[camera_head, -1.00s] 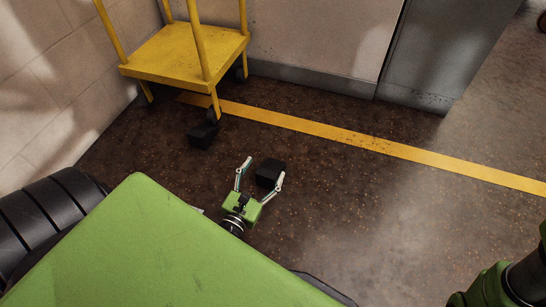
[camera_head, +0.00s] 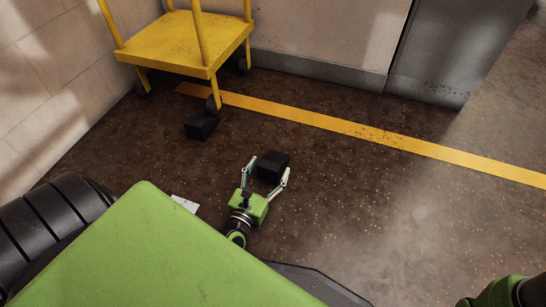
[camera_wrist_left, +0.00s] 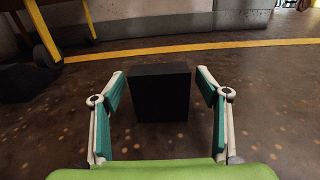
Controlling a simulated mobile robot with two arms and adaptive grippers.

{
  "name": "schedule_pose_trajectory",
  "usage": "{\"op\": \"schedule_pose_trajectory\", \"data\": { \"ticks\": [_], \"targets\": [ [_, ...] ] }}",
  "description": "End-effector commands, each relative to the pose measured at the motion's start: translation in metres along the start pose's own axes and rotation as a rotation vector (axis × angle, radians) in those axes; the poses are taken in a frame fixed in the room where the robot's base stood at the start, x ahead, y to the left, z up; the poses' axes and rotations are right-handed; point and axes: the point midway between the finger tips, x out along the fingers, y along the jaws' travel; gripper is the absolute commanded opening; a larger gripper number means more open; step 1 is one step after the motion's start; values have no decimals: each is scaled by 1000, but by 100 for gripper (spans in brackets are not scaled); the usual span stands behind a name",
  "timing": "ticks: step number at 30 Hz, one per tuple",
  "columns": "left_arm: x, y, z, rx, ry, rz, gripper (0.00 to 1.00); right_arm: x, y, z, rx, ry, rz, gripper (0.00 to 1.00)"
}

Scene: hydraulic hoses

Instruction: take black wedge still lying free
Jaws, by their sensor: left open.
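A black wedge (camera_head: 272,167) lies free on the dark floor, just ahead of my left gripper (camera_head: 269,172). The gripper is open, and its two fingers reach to either side of the wedge's near end. In the left wrist view the wedge (camera_wrist_left: 160,93) stands centred between the open fingers (camera_wrist_left: 160,95), with a gap on each side. A second black wedge (camera_head: 201,127) lies on the floor by a wheel of the yellow cart; whether it touches the wheel is hard to tell. My right gripper is not in view.
The yellow cart (camera_head: 185,45) stands at the back left near the wall. A yellow floor line (camera_head: 340,126) runs behind the free wedge. A white paper-like piece (camera_head: 185,203) lies left of my left gripper. The floor to the right is clear.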

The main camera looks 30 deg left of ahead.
Motion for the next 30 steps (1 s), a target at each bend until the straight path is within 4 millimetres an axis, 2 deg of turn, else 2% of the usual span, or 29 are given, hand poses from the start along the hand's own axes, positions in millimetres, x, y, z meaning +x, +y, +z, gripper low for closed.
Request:
{"op": "schedule_pose_trajectory", "data": {
  "ticks": [6, 9, 17, 23, 24, 30],
  "targets": [
    [34, 0, -1, -2, -5, 1, 68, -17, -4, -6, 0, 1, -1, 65],
    [42, 0, 0, -1, -3, 0, 68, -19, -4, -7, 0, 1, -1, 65],
    [44, 0, 1, -1, -2, 0, 68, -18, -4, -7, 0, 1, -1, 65],
    [44, 0, 1, 0, -2, 0, 16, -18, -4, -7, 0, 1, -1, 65],
    [44, 0, 1, 0, -2, 0, 12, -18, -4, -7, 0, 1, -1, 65],
    [44, 0, 3, -1, -5, 1, 12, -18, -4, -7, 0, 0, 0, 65]
  ]
}}
